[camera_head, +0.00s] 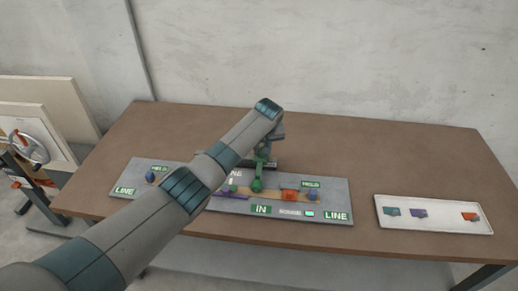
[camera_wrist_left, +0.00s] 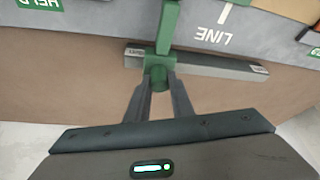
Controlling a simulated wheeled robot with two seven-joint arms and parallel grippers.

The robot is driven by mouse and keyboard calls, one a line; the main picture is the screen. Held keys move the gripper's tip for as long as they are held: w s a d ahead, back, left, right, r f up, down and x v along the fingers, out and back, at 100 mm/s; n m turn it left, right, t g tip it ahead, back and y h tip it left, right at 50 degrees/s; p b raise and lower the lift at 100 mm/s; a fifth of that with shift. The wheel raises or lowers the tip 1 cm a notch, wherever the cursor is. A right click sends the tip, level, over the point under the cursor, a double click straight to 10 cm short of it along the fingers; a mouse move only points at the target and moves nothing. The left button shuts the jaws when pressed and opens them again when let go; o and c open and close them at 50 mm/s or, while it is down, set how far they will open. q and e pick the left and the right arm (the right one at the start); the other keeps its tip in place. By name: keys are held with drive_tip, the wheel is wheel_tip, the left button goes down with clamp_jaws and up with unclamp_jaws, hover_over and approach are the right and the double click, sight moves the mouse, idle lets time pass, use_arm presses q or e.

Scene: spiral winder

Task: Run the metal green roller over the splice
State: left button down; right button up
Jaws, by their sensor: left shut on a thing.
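My left gripper (camera_wrist_left: 158,88) is shut on the green roller's handle (camera_wrist_left: 168,28) in the left wrist view. In the head view the green roller (camera_head: 258,176) hangs down from the gripper, its lower end over the middle of the grey board (camera_head: 335,200). I cannot tell whether it touches the strip (camera_head: 273,193) there. The splice itself is not clearly visible; the roller and my left arm cover part of the strip. My right gripper is not in view.
A grey bar (camera_wrist_left: 215,66) lies beside the board. A white tray (camera_head: 433,227) with teal, purple and orange pieces stands right.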

use_arm(q)
drive_tip(key=c, duration=1.6)
unclamp_jaws()
drive_tip(key=shift+d, duration=0.25)
drive_tip(key=shift+o, duration=0.3)
drive_tip(key=shift+d, duration=0.1)
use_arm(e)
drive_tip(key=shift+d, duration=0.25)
use_arm(q)
drive_tip(key=shift+r, duration=0.1)
drive_tip(key=shift+s+r, duration=0.3)
drive_tip(key=shift+r, duration=0.35)
drive_tip(key=b+v, duration=0.3)
drive_tip(key=v, duration=1.3)
drive_tip(key=shift+b, duration=0.3)
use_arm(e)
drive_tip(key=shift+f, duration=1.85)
use_arm(q)
drive_tip(key=shift+s+d+f, duration=0.15)
drive_tip(key=shift+f, duration=0.05)
